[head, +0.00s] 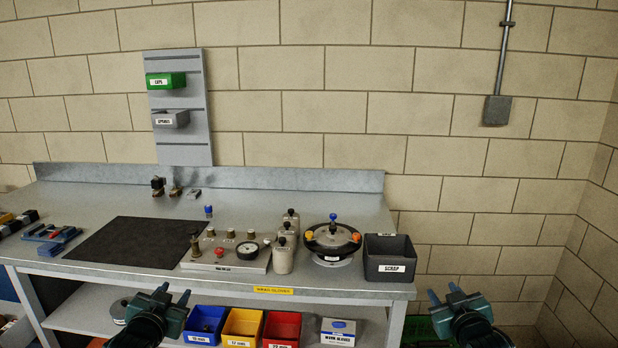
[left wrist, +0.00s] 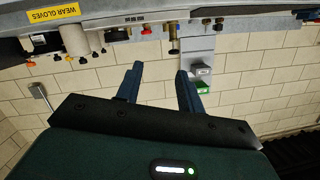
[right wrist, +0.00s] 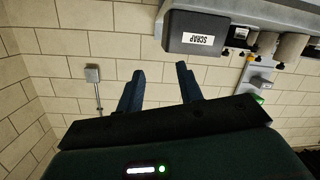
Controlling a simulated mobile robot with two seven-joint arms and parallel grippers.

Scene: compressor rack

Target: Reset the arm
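My left gripper (head: 173,297) is in front of the workbench's front edge, low in the head view, with its two blue fingers apart and nothing between them. The left wrist view shows the same open fingers (left wrist: 157,88), with the wall beyond. My right gripper (head: 443,293) is to the right of the bench, in front of the brick wall. Its fingers are apart and empty, as the right wrist view also shows (right wrist: 160,85). Both grippers are clear of any object.
The bench (head: 100,200) carries a black mat (head: 140,243), a grey fixture with a gauge (head: 225,262), a round device with coloured knobs (head: 332,240) and a scrap bin (head: 390,268). Blue, yellow (head: 242,325) and red bins stand on the lower shelf. Free room lies right of the bench.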

